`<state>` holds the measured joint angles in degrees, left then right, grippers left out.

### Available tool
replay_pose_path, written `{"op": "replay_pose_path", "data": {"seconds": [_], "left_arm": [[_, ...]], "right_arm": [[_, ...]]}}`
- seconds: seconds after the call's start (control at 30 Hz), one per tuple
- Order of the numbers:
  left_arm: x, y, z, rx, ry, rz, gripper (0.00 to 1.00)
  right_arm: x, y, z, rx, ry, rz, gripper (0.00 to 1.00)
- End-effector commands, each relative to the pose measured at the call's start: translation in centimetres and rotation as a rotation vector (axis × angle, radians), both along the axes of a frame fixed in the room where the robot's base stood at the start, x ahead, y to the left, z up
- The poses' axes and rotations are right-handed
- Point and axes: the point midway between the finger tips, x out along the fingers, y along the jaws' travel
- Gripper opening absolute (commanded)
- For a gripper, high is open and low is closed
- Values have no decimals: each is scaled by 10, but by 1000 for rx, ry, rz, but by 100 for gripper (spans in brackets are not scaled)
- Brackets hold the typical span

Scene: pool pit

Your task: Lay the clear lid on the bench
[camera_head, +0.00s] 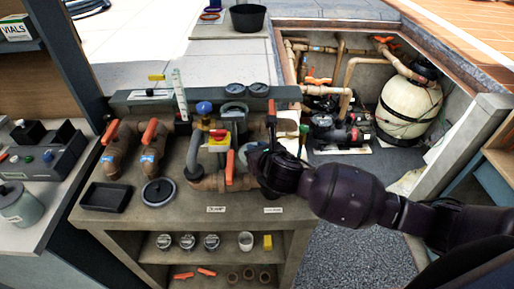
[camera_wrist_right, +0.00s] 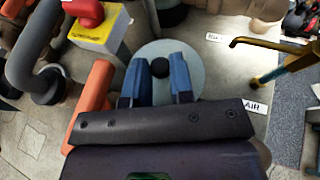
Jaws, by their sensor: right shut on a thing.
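The clear lid (camera_wrist_right: 192,52) is a pale round see-through disc with a dark knob (camera_wrist_right: 160,68) at its middle, in the right wrist view. My right gripper (camera_wrist_right: 160,62) has its two blue fingers on either side of the knob and is shut on it. In the head view my right gripper (camera_head: 258,158) is over the bench (camera_head: 185,215), among the pipes. Only a pale edge of the lid (camera_head: 242,156) shows there; the hand hides the rest. I cannot tell whether the lid touches anything beneath it. My left gripper is not in view.
Brown pipes with orange handles (camera_head: 151,132) stand on the bench's left side. A black tray (camera_head: 106,197) and a dark round part (camera_head: 158,192) lie near its front left. A yellow box with a red knob (camera_wrist_right: 98,28) is close to the right hand. Small labels mark the bench front.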

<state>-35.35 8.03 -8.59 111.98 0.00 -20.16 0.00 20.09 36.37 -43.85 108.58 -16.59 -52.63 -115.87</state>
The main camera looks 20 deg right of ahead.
Motion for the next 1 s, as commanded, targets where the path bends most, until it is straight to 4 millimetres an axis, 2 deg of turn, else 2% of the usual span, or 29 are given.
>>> {"op": "replay_pose_path", "data": {"seconds": [0.07,0.1,0.27,0.53,0.67,1.0], "left_arm": [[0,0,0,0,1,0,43],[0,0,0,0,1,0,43],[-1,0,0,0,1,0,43],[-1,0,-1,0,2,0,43],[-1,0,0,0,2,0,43],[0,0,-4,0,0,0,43]], "right_arm": [[0,0,-2,0,0,0,0],[0,0,-3,0,1,0,25],[0,0,-2,0,0,0,48],[0,0,-1,1,0,0,48],[0,0,8,3,-3,1,48],[-47,-5,25,0,0,3,48]]}}
